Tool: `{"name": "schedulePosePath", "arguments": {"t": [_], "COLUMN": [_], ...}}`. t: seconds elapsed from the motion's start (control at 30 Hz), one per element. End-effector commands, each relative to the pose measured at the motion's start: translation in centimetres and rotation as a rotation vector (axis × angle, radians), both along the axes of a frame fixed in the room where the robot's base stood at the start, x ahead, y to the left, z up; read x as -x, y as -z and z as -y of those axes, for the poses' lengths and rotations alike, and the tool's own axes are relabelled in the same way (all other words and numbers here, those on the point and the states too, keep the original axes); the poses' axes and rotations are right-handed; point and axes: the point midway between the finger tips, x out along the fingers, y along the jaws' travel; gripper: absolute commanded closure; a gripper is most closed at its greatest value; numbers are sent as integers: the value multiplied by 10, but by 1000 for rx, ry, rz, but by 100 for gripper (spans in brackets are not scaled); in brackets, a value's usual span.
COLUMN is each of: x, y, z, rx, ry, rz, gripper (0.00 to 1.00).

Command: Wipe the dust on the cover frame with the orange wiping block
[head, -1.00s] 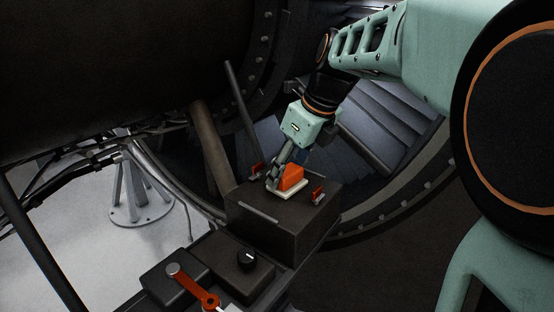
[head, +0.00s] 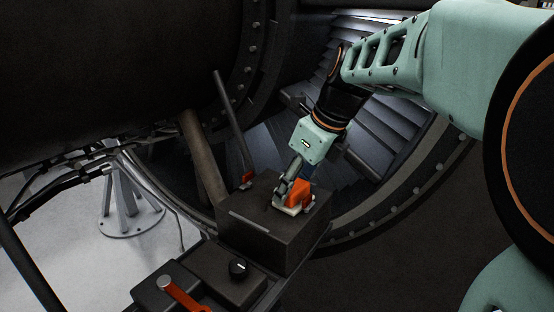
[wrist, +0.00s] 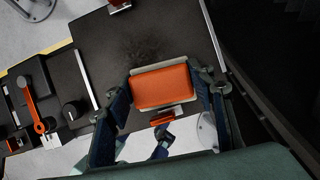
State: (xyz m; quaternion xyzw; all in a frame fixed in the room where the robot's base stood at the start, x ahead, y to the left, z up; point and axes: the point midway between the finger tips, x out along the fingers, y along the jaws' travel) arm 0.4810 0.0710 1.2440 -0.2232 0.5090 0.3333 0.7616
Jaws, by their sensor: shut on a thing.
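The orange wiping block (head: 300,190), with a pale pad under it, sits at the right end of the dark box-shaped cover frame (head: 262,232). My gripper (head: 284,194) is shut on the block from above. In the wrist view the block (wrist: 161,87) lies between the fingers of my gripper (wrist: 163,92). A dark smudge of dust (wrist: 148,48) shows on the cover top, beside the block. Whether the pad touches the top is hard to tell. The block partly hides the cover surface under it.
A red clip (head: 247,178) stands at the cover's left end; another red clip (wrist: 162,118) is close beside the block. A black knob (head: 238,269) and a red lever (head: 183,294) are in front. A dark rod (head: 231,115) rises behind the cover.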

Motion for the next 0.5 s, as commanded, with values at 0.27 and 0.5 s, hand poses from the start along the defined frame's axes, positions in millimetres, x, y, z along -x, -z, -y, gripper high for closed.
{"name": "schedulePosePath", "arguments": {"t": [0.27, 0.5], "x": [-13, -23], "y": [-1, -2], "z": [-18, -31], "rx": [1, -1], "ry": [-2, -1], "rz": [-4, -2], "gripper": [78, 78]}}
